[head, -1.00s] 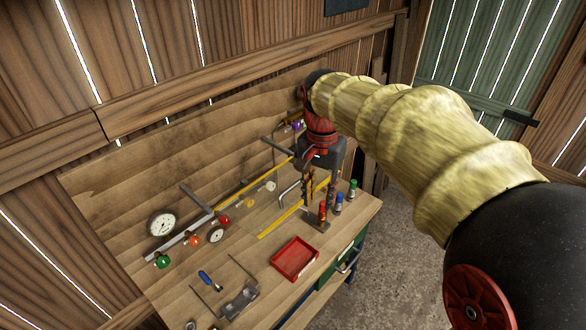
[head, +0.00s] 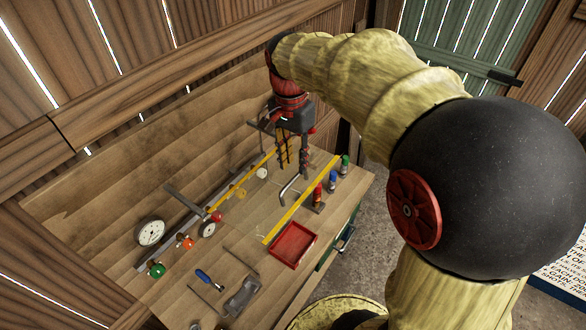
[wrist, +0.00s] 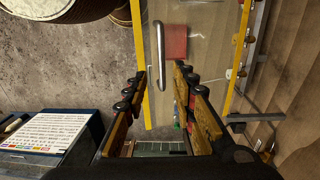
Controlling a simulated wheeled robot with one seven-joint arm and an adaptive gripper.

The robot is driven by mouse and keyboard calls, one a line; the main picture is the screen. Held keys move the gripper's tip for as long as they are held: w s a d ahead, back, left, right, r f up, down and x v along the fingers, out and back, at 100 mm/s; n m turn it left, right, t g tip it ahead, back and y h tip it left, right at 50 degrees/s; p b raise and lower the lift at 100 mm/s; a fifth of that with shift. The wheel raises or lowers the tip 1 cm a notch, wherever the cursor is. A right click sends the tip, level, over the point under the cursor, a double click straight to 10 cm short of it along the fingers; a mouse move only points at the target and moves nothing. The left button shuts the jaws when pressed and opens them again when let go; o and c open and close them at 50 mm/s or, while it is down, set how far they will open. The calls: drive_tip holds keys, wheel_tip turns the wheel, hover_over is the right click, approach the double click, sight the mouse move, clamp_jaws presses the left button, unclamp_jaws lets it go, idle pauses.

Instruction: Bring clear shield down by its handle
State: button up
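The clear shield is a see-through panel between two yellow edge strips (head: 303,200), and it spans part of the workbench. Its bent metal handle (head: 290,188) stands out just below my gripper (head: 294,162) in the head view. In the wrist view the handle (wrist: 161,55) is upright between the yellow strips of the shield (wrist: 140,60). My gripper (wrist: 157,84) is open and empty there, pointing toward the panel. The handle's near end shows between the two fingertips, and the rest reaches beyond them. I cannot tell if the fingers touch it.
A red tray (head: 293,245) sits on the bench's front edge. Small red, blue and green bottles (head: 333,180) stand right of the shield. Gauges (head: 150,232) and coloured valves (head: 185,242) line the left back. A wooden wall is behind. A white-topped sign (wrist: 45,135) stands low left.

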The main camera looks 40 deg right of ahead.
sight(295, 177)
drive_tip(key=shift+w+f, duration=0.1)
drive_tip(key=shift+f, duration=2.3)
clamp_jaws()
